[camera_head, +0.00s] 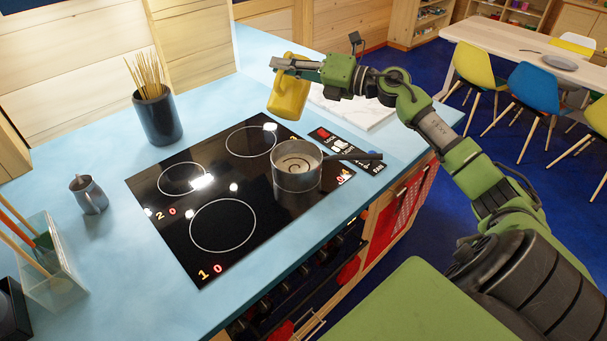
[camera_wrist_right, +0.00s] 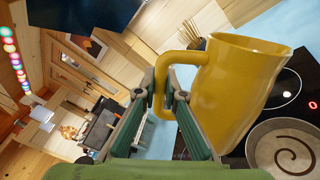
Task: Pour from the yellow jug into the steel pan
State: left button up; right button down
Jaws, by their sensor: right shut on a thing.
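The yellow jug (camera_head: 287,98) hangs in the air behind the steel pan, slightly tilted in the head view. My right gripper (camera_head: 289,66) is shut on its handle; the wrist view shows the fingers around the handle and the jug body (camera_wrist_right: 236,92) beside them. The jug's inside is hidden. The steel pan (camera_head: 297,181) stands on the right front part of the black hob, its dark handle pointing right. A brown spiral shows inside the pan, also in the wrist view (camera_wrist_right: 283,150). The jug is apart from the pan. My left gripper is out of view.
The hob (camera_head: 180,225) is lit. A dark pot of spaghetti (camera_head: 157,115), a small steel jug (camera_head: 88,194) and a clear utensil box (camera_head: 57,280) stand left of it. A white marble board (camera_head: 362,111) lies beyond the pan. Chairs and a table stand at the back right.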

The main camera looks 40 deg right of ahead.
jog(key=n+b, duration=0.6)
jog(key=r+n+b, duration=0.1)
jog(key=n+b, duration=0.2)
jog(key=shift+b, duration=0.3)
jog(key=shift+r+n, duration=0.2)
jog(key=shift+n, duration=0.2)
jog(key=shift+r, duration=0.15)
